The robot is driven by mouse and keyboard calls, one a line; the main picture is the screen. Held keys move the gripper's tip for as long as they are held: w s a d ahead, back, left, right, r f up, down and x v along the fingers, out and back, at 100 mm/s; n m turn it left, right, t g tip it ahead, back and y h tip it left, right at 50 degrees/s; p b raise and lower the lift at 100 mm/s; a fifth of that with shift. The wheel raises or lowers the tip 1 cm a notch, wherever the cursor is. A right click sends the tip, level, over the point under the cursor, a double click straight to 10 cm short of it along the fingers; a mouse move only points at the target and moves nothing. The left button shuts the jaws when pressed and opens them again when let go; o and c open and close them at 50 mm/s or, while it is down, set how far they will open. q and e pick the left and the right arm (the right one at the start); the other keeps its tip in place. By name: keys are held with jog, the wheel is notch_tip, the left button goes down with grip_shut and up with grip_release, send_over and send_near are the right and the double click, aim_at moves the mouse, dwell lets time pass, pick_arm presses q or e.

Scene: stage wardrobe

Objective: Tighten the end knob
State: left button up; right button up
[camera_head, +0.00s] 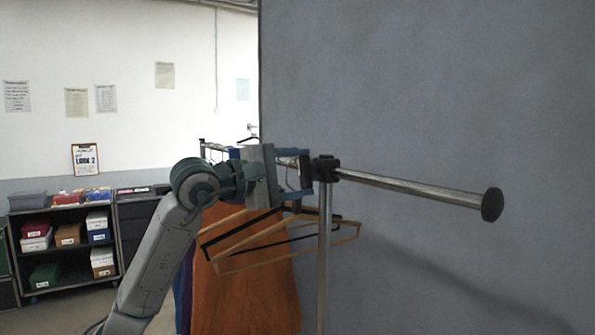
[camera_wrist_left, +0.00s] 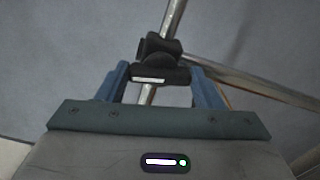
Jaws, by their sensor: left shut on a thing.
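A chrome rail (camera_head: 420,188) runs to the right from a black clamp joint (camera_head: 325,169) on top of an upright post (camera_head: 324,250). A round black cap (camera_head: 492,205) closes its right end. My left gripper (camera_head: 303,166) is at the joint's left side, its blue fingers around a black knob. In the left wrist view, the knob (camera_wrist_left: 161,76) is a wide black piece with a pale stripe. It sits between the fingertips, in front of the joint (camera_wrist_left: 160,48). The knob is mostly hidden by the gripper in the head view. My right gripper is out of view.
Wooden hangers (camera_head: 285,243) and an orange garment (camera_head: 245,285) hang below and behind my left gripper. A grey wall panel (camera_head: 440,90) stands behind the rail. A shelf (camera_head: 66,246) with boxes is at the far left. Space around the right rail end looks clear.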

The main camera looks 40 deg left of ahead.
pick_arm(q)
jog(key=shift+m, duration=1.2)
jog(key=o, duration=1)
